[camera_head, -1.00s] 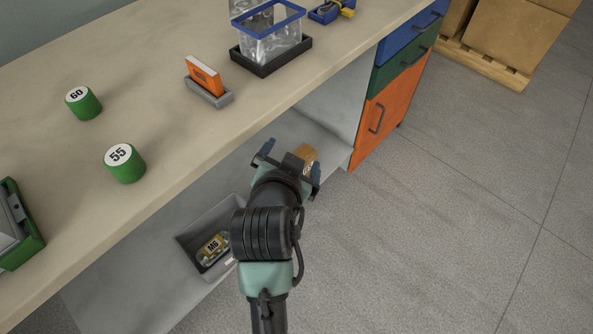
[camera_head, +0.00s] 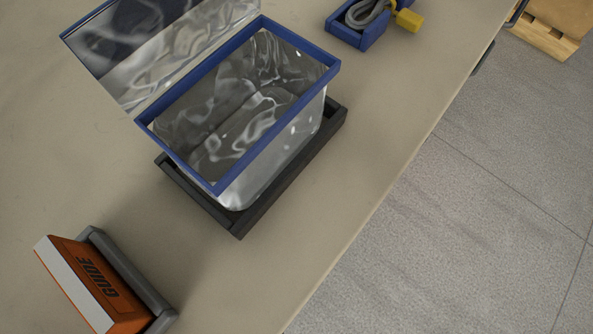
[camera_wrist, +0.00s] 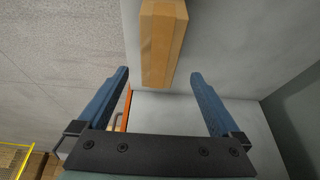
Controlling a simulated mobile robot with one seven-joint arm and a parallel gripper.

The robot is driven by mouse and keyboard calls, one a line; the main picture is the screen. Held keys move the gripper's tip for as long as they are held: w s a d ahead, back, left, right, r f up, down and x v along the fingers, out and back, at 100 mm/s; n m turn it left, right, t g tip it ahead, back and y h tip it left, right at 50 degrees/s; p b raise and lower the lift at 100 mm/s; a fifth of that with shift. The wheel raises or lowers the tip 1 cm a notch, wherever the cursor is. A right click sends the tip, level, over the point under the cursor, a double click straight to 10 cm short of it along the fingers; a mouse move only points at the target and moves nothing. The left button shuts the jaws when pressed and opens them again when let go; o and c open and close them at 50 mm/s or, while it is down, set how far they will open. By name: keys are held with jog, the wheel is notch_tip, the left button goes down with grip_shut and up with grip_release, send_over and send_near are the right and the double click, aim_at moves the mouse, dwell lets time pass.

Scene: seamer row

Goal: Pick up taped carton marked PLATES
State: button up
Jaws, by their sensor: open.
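A tan carton (camera_wrist: 162,45) shows at the top middle of the wrist view, against a pale grey shelf surface (camera_wrist: 225,45). No PLATES marking can be read on it. My gripper (camera_wrist: 159,76) is open and empty, its two blue fingers spread wide. The carton's near end lies about level with the gap between the fingertips, with space on both sides; how far apart they are in depth I cannot tell. Neither the carton nor my gripper is in the head view now.
The head view shows the bench top (camera_head: 330,215) with a clear blue-rimmed box (camera_head: 240,105) in a black tray (camera_head: 250,215), an orange GUIDE box (camera_head: 95,285) and a blue holder with cable (camera_head: 365,25). In the wrist view, an orange panel (camera_wrist: 127,108) stands near the left finger.

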jog(key=b+x, duration=0.4)
jog(key=x, duration=0.3)
jog(key=shift+f, duration=0.45)
jog(key=b+x, duration=0.3)
jog(key=x, duration=0.2)
jog(key=shift+w+d+f+b, duration=0.2)
jog(key=shift+w+f+b, duration=0.1)
jog(key=shift+b, duration=0.1)
jog(key=shift+r, duration=0.1)
jog(key=shift+f, duration=0.25)
jog(key=c, duration=1.5)
grip_shut()
jog(key=shift+r, duration=0.15)
